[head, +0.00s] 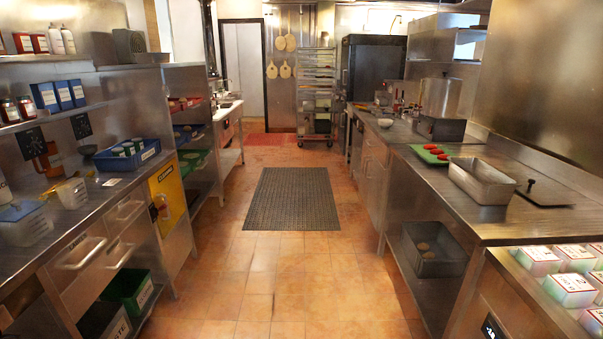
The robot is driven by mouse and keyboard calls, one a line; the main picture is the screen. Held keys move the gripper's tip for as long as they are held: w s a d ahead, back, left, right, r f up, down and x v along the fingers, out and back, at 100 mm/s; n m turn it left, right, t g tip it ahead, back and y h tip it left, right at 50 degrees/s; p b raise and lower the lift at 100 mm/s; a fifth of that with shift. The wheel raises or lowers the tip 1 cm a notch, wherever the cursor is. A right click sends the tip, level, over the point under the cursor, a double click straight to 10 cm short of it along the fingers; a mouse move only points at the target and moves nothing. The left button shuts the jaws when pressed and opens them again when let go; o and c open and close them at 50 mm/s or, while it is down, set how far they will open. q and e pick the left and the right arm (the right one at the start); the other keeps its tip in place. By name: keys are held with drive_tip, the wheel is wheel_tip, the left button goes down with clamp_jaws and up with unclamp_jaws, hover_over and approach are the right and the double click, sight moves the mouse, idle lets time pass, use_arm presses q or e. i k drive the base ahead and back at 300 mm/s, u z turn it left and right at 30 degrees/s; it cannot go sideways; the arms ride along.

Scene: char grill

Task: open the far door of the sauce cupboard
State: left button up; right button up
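Neither of my grippers is in view. No cupboard here carries a label that I can read as sauce. A steel cupboard (373,168) with upright fronts stands under the far part of the right counter, seen at a steep angle. Its fronts look shut, and its separate doors and handles are too small to tell well. A yellow panel (168,193) with dark lettering is on the left counter's front.
The tiled aisle (262,262) is free, with a dark mat (292,199) lying in it. The right counter (468,221) bears a steel pan (482,183) and a green board (425,150). A rack (316,95) stands at the back.

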sight(378, 178)
drive_tip(key=u, duration=0.05)
drive_tip(key=i, duration=2.25)
drive_tip(key=z, duration=0.85)
drive_tip(key=i, duration=2.15)
drive_tip(key=z, duration=0.95)
drive_tip(key=i, duration=0.45)
drive_tip(key=z, duration=0.2)
